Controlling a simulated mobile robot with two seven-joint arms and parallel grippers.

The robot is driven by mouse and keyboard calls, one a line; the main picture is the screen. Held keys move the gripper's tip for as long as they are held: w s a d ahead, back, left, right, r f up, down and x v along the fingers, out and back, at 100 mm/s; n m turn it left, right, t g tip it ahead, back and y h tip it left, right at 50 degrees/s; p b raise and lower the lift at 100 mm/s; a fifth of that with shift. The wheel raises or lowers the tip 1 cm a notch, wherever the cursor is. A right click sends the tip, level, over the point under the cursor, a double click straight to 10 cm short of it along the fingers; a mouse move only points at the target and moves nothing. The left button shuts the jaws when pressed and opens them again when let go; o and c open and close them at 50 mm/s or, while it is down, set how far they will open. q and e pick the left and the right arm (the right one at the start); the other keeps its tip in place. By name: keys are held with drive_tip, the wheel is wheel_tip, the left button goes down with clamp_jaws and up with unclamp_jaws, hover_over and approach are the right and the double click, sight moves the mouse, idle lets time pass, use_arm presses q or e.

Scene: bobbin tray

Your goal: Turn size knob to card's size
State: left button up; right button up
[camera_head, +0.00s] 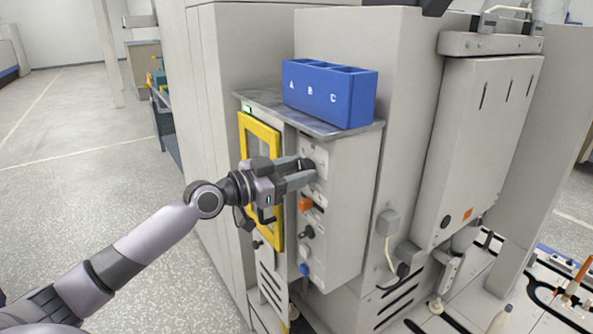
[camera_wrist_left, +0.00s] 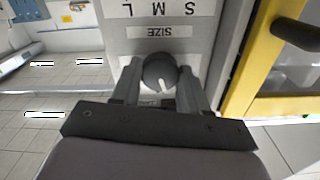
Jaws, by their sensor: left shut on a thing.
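The size knob (camera_wrist_left: 159,71) is dark and round with a white pointer line. In the left wrist view it sits below an upside-down SIZE label (camera_wrist_left: 165,32) and a plate with the letters S, M and L (camera_wrist_left: 160,8). Its pointer is toward the bottom of that picture, away from the letters. My left gripper (camera_wrist_left: 163,80) is shut on the knob, one finger on each side. In the head view my left gripper (camera_head: 307,172) reaches the upper part of the grey panel (camera_head: 345,190), and its fingers hide most of the knob. I cannot make out a size card. My right gripper is out of view.
A blue bin marked A, B, C (camera_head: 330,93) stands on the metal top above the panel. A yellow-framed door (camera_head: 277,240) is just left of the panel. Below the gripper are an orange part (camera_head: 305,204), another dark knob (camera_head: 307,232) and a blue button (camera_head: 304,269).

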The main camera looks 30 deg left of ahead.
use_arm(q)
drive_tip(key=n+p, duration=0.1)
drive_tip(key=n, duration=0.3)
drive_tip(key=shift+n, duration=0.3)
drive_tip(key=shift+n+p, duration=0.45)
drive_tip(key=shift+n, duration=1.55)
drive_tip(key=o, duration=1.1)
drive_tip(key=shift+c, duration=0.2)
drive_tip(key=b+v, duration=0.2)
drive_tip(key=v, duration=0.5)
drive_tip(key=shift+s, duration=0.1)
